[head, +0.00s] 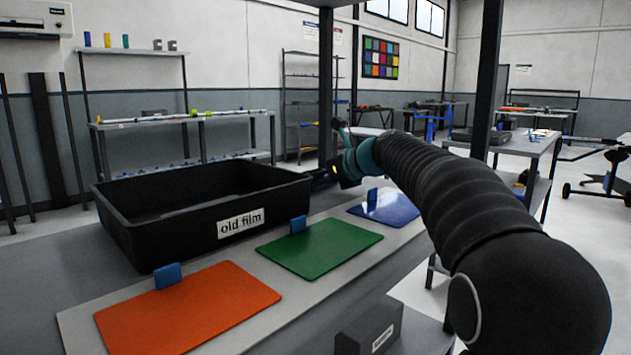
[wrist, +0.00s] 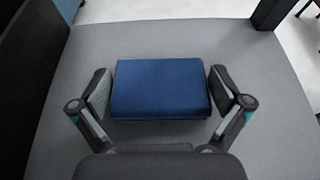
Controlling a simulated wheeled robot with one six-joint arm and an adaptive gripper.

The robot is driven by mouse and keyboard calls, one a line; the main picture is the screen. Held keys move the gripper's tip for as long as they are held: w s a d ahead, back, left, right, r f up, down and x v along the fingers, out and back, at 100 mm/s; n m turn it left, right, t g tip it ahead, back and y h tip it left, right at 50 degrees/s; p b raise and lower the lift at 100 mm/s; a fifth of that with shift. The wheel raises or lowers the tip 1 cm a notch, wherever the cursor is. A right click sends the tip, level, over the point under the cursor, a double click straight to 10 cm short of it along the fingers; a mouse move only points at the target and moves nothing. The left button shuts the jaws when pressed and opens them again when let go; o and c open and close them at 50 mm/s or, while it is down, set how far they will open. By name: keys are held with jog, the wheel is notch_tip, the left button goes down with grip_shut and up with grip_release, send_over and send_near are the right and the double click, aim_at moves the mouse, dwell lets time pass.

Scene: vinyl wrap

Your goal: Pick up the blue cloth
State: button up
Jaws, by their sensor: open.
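The blue cloth (wrist: 160,90) looks like a folded, flat rectangular pad lying on the grey table top (wrist: 215,38) in the wrist view. My gripper (wrist: 160,78) is open, with one finger at the cloth's left side and one at its right. Narrow gaps seem to show between the fingers and the cloth, and how high the fingers are above the table is hard to tell. In the head view my gripper (head: 338,178) is at the far end of my arm, beyond the bin's right end, and small and dark. I cannot make out the cloth there.
A black bin labelled "old film" (head: 125,222) stands on the table; a dark wall fills the wrist view's left edge. Orange (head: 190,308), green (head: 320,246) and blue (head: 385,208) sheets with blue tabs lie along the front. A dark post (wrist: 272,12) stands at the wrist view's upper right.

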jog(key=c, duration=0.7)
jog(key=shift+o, duration=0.2)
jog(key=shift+r, duration=0.15)
